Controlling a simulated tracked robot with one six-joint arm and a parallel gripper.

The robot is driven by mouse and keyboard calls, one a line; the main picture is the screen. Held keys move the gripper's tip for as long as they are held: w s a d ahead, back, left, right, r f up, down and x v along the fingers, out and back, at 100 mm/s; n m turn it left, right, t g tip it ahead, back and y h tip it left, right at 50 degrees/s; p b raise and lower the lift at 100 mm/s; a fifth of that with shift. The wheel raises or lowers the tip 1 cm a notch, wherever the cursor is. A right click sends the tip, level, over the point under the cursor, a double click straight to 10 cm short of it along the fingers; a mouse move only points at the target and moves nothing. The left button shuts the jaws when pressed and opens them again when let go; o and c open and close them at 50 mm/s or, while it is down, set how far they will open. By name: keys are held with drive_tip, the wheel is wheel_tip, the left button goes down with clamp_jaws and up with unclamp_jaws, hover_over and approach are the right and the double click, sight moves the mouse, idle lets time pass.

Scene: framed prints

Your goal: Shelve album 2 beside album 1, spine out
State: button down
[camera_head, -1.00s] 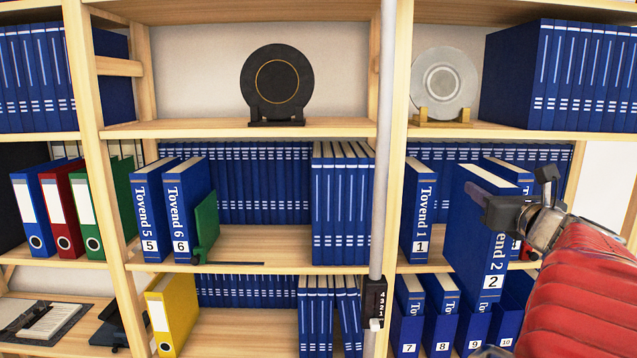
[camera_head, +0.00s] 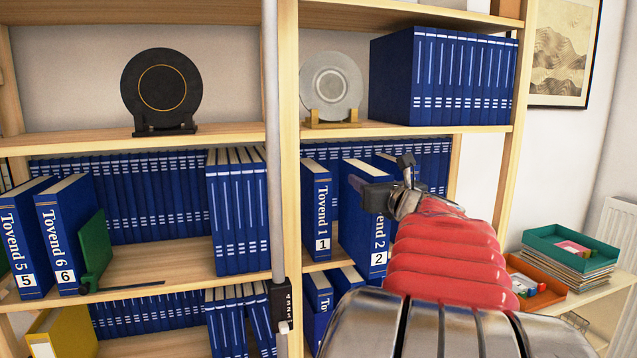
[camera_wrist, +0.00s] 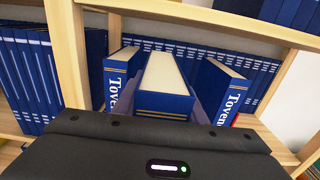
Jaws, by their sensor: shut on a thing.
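Album 2 (camera_head: 364,232) is a blue volume with a white number label, upright with its spine facing me, at the middle shelf of the right bay. My gripper (camera_head: 376,190) is shut on its upper part. Album 1 (camera_head: 317,212) stands upright to its left, spine out, with a narrow gap between them. In the wrist view, album 2 (camera_wrist: 164,104) is between album 1 (camera_wrist: 118,82) and another Tovend album (camera_wrist: 226,92) on the right. My arm hides album 2's right side, and I cannot tell whether its base rests on the shelf.
A wooden upright (camera_head: 287,130) and a grey pole (camera_head: 272,120) stand left of album 1. A row of blue volumes (camera_wrist: 205,62) lines the back. More albums (camera_head: 320,292) stand on the shelf below. Trays (camera_head: 570,248) sit on a low surface at right.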

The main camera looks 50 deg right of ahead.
drive_tip(key=shift+f+x, duration=0.2)
drive_tip(key=shift+x, duration=3.5)
drive_tip(key=shift+f+x, duration=0.15)
drive_tip(key=shift+x, duration=3.55)
drive_tip(key=shift+a+f, duration=0.1)
drive_tip(key=shift+f, duration=0.45)
drive_tip(key=c, duration=1.4)
unclamp_jaws()
drive_tip(key=shift+c, duration=0.2)
drive_tip(key=o, duration=0.4)
drive_tip(key=shift+f, duration=0.1)
drive_tip(key=v, duration=1.4)
